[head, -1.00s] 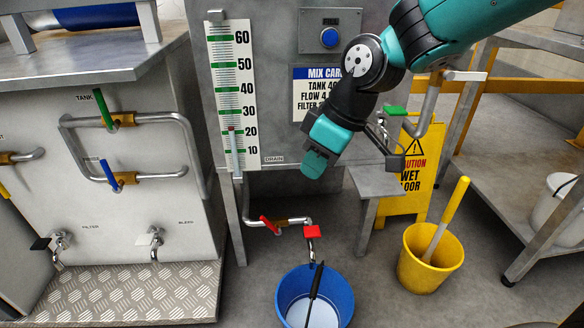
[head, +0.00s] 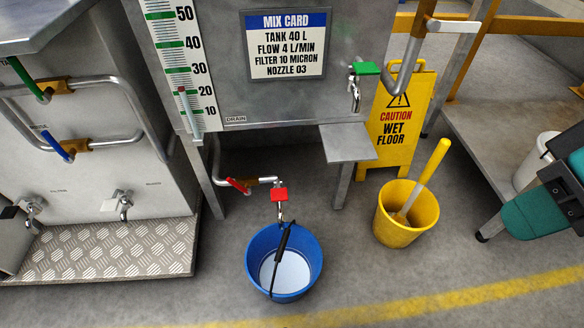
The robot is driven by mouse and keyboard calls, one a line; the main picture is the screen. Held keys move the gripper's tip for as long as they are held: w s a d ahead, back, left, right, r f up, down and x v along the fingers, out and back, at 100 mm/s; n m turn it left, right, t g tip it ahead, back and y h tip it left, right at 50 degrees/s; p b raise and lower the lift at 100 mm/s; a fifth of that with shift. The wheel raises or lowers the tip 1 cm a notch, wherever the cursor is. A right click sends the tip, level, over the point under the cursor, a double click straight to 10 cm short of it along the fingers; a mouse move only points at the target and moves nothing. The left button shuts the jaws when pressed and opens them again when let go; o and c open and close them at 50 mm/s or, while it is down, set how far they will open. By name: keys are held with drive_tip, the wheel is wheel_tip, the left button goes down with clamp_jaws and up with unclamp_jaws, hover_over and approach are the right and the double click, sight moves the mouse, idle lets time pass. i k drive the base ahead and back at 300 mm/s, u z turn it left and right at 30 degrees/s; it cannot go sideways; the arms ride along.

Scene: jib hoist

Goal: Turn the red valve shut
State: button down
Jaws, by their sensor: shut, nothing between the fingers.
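A red lever handle (head: 237,185) sits on the drain pipe (head: 262,181) under the grey tank; it lies slanted at the pipe. At the pipe's right end is a tap with a flat red handle (head: 280,194). Its spout points down over the blue bucket (head: 254,252). I cannot tell whether liquid runs from it. Only part of my teal and black arm shows at the right edge, well away from both red handles; my gripper's fingers are not in view.
A black-handled tool (head: 282,246) stands in the blue bucket. A yellow bucket (head: 391,225) with a yellow handle stands to the right, before a wet-floor sign (head: 405,115). A small grey shelf (head: 347,143) juts out above. Green-handled tap (head: 366,69) above it. Floor in front is clear.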

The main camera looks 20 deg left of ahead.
sight(236, 185)
drive_tip(key=z, duration=2.2)
drive_tip(key=k, duration=2.6)
drive_tip(key=u, duration=1.3)
